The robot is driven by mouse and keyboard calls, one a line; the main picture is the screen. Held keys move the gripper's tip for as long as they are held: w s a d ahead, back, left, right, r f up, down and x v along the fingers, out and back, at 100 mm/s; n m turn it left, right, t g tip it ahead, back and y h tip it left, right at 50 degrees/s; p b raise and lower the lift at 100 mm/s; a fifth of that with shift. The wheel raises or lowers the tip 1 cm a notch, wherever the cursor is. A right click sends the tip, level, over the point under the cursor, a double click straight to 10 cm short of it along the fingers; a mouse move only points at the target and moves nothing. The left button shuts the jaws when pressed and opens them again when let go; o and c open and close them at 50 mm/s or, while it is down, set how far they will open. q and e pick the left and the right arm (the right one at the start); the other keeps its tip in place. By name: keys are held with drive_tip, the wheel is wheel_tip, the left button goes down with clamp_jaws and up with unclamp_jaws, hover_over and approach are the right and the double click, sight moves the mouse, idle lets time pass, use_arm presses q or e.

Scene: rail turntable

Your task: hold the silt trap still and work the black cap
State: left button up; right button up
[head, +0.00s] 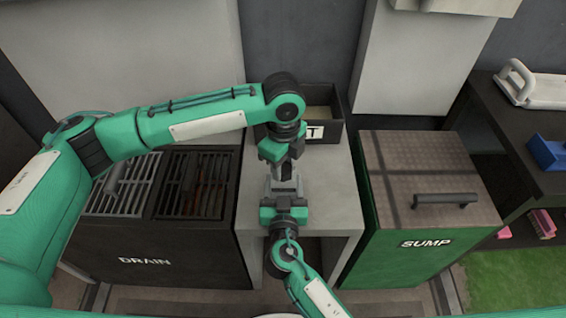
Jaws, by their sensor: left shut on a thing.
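The silt trap (285,187) shows as a small grey body on the light grey stand, between my two grippers and partly covered by them. A dark piece that looks like the black cap (289,170) is at its far end. My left gripper (286,163) reaches down from the far side and is shut at this dark end. Its fingertips are small and partly hidden. My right gripper (284,200) comes in from the near side, close against the near end of the grey body. I cannot tell whether its fingers are closed on it.
A dark open bin (340,112) with a white label stands behind the stand (338,190). The DRAIN unit (140,258) with grates is on the left. The green SUMP box (400,262) with a handled lid is on the right. A dark shelf (490,105) stands farther right.

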use_arm(q)
drive_tip(key=m, duration=0.4)
drive_tip(key=shift+r+m, duration=0.15)
drive_tip(key=shift+m, duration=0.25)
drive_tip(key=o, duration=1.1)
drive_tip(key=shift+o, duration=0.4)
drive_tip(key=shift+r, duration=1.9)
